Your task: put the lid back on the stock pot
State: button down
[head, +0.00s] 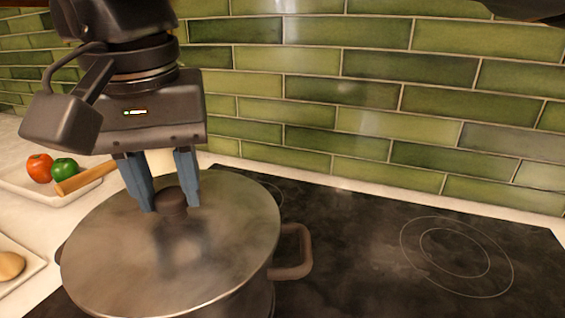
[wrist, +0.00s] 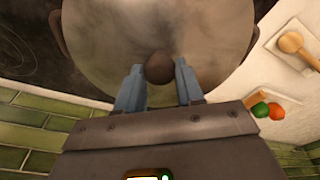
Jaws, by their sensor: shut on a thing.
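The lid (head: 225,255) is a round grey metal disc with a dark round knob (head: 172,201) at its middle. It lies over the top of the stock pot (head: 262,300), whose side handle (head: 298,255) shows at the right. The lid looks level and roughly centred; whether it touches the pot's rim all round I cannot tell. My gripper (head: 170,205) points down from above with its blue fingers shut on the knob. In the wrist view the knob (wrist: 159,68) sits between the fingertips, with the lid (wrist: 200,30) behind it. Most of the pot is hidden under the lid.
The black hob (head: 370,270) has free room right of the pot. A tray (head: 50,195) with a red tomato (head: 40,168) and a green pepper (head: 64,169) lies at the left, near a wooden handle (head: 85,179). The green tiled wall (head: 350,90) stands close behind.

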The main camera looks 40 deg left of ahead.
jog(key=shift+c, duration=0.8)
grip_release()
jog(key=shift+r, duration=0.1)
jog(key=shift+r+p, duration=2.3)
jog(key=shift+r, duration=1.15)
grip_shut()
